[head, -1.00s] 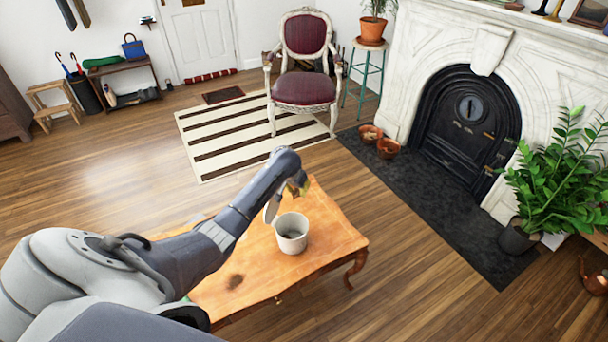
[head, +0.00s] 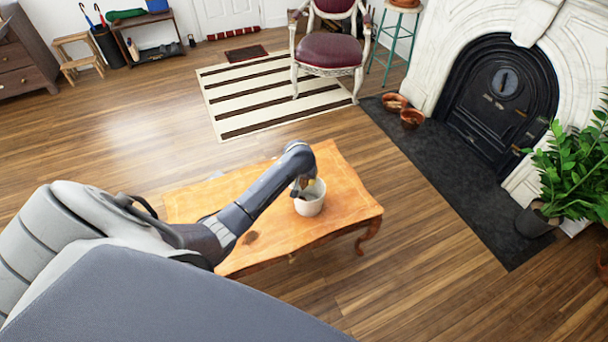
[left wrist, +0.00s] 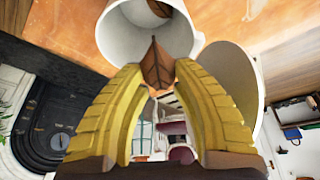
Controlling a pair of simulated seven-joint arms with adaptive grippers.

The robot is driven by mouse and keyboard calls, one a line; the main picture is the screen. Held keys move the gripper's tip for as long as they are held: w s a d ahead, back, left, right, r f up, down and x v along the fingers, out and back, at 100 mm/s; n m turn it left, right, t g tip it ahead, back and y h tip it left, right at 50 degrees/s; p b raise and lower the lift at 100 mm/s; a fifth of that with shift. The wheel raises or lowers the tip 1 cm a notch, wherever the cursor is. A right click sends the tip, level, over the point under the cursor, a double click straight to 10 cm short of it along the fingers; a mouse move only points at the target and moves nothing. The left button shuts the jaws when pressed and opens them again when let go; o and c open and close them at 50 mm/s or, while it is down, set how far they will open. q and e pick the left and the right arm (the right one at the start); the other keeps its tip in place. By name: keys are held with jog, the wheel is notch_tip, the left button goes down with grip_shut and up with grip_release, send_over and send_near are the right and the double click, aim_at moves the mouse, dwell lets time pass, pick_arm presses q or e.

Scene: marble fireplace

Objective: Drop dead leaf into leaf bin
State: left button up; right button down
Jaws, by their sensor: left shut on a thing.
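The white leaf bin (head: 313,205) stands on the wooden table, with its open mouth up. My left gripper (head: 300,187) is at the bin's mouth, partly hiding it. In the left wrist view the gripper's yellow fingers (left wrist: 159,73) are shut on a brown, pointed dead leaf (left wrist: 157,62). The leaf's tip overlaps the mouth of the bin (left wrist: 113,32); its exact depth is hard to tell. Something brownish shows inside the bin. A round white flap, perhaps the lid (left wrist: 231,75), is beside the bin. My right gripper is not in view.
A red armchair (head: 330,52) on a striped rug, a fireplace (head: 500,90), terracotta bowls (head: 411,117) and a potted plant (head: 565,175) stand beyond, away from the table.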

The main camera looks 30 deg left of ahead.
aim_at(304, 185)
pick_arm(q)
jog(key=shift+f, duration=2.15)
jog(key=o, duration=0.8)
jog(key=v, duration=1.2)
